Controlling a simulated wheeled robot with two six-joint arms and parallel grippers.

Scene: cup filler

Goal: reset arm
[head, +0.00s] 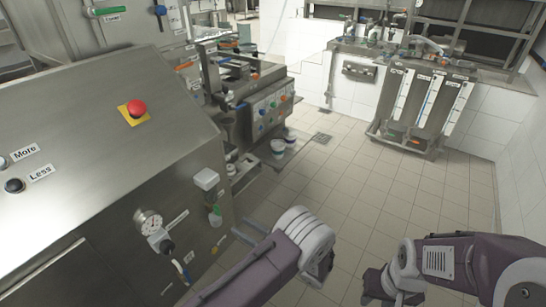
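My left arm (262,268) reaches in from the bottom middle, purple with a pale grey joint, over the tiled floor beside the machine. Its gripper does not show clearly, and I cannot make out its fingers. My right arm (470,262) comes in from the right edge, folded low over the floor. Its dark gripper (380,287) is at the bottom, partly hidden by the wrist, and I cannot tell whether it is open or shut. I see nothing held in either arm.
A steel machine with a red emergency button (136,108) and a pressure gauge (148,222) fills the left, close to my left arm. A steel unit (422,105) stands at the back right. The tiled floor (350,190) between is clear.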

